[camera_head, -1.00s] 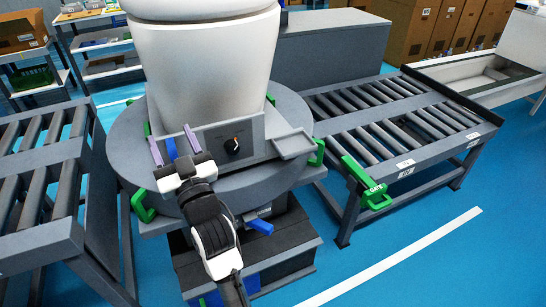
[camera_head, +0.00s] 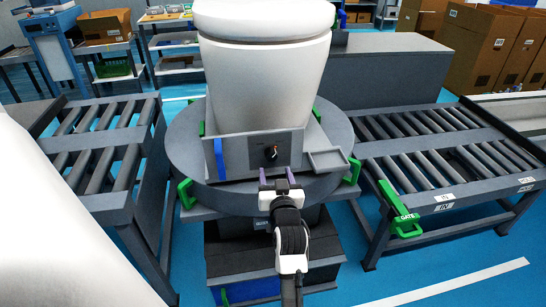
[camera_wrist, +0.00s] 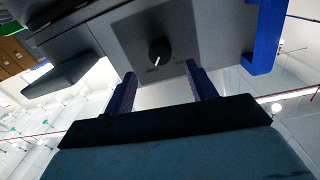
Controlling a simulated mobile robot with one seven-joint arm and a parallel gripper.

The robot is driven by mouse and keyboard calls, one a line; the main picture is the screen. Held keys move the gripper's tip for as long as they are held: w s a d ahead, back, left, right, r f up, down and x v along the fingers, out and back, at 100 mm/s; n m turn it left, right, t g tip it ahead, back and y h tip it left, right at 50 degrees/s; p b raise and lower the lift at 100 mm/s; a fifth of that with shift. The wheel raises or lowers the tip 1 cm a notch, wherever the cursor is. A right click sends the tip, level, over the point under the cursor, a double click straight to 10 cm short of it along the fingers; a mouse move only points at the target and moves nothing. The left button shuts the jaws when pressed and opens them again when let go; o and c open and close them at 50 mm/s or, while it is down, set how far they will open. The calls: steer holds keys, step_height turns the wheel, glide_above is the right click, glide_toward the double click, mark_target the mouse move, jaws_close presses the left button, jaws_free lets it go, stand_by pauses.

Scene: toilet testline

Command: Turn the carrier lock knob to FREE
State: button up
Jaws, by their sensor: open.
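The carrier lock knob (camera_head: 271,152) is a small black dial on the grey panel (camera_head: 243,160) at the front of the round carrier, below the white toilet. In the wrist view the knob (camera_wrist: 159,50) has a white pointer line on its lower part; the faint labels beside it are too small to read. My gripper (camera_head: 276,173) is open, its two purple fingers just below the knob in the head view and apart from it. In the wrist view my gripper (camera_wrist: 162,78) has its fingers on either side of the knob's line, with nothing between them.
A blue upright piece (camera_head: 219,158) stands at the panel's left end and a small grey tray (camera_head: 328,161) juts out at its right. Green handles ring the carrier. Roller conveyors flank it, the right one with a green GATE lever (camera_head: 402,215).

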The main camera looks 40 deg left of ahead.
mark_target(271, 158)
steer(key=p+x, duration=0.1)
steer(key=x, duration=0.5)
steer(key=shift+w+a, duration=0.25)
steer(key=c, duration=1)
